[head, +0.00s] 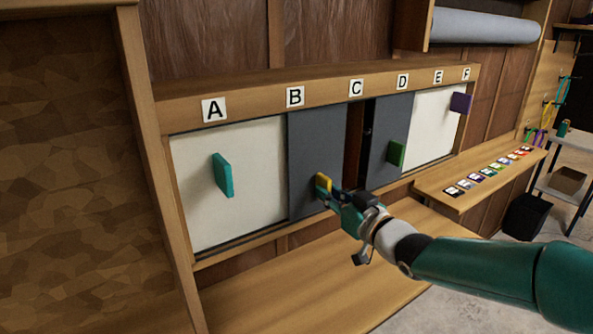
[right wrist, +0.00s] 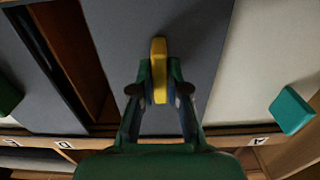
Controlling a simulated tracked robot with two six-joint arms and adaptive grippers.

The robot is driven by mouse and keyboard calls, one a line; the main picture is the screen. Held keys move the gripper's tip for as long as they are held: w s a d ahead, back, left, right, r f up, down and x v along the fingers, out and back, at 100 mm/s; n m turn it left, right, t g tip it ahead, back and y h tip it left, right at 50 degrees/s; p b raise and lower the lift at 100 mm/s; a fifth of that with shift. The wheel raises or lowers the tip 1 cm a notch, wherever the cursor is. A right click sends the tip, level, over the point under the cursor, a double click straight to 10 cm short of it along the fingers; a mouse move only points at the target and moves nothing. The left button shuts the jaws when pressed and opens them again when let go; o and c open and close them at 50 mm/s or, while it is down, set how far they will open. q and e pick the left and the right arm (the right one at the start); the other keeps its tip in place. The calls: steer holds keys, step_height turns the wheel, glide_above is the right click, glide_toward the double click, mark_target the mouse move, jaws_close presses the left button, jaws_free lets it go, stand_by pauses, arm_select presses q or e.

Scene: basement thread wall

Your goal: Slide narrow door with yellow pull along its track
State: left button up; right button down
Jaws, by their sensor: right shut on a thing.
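The narrow grey door (head: 304,158) with the yellow pull (head: 322,183) stands in the track below labels B and C. To its right is an open dark gap (head: 354,150) below C. My right gripper (head: 328,194) is shut on the yellow pull. In the right wrist view the yellow pull (right wrist: 159,70) is between the two fingers, with the grey door (right wrist: 195,40) behind it. My left gripper is not in view.
A white door with a teal pull (head: 222,175) is at the left. A grey door with a green pull (head: 396,153) and a white door with a purple pull (head: 461,103) are at the right. A wooden shelf (head: 320,285) runs below. A ledge (head: 455,203) with several coloured cards is at the right.

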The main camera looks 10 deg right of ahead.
steer(key=w+d+p, duration=0.2)
steer(key=d+p, duration=0.2)
steer(key=d, duration=0.3)
steer(key=shift+w+d, duration=0.4)
steer(key=c, duration=1.2)
jaws_free()
steer(key=v, duration=0.7)
steer(key=shift+b, duration=0.4)
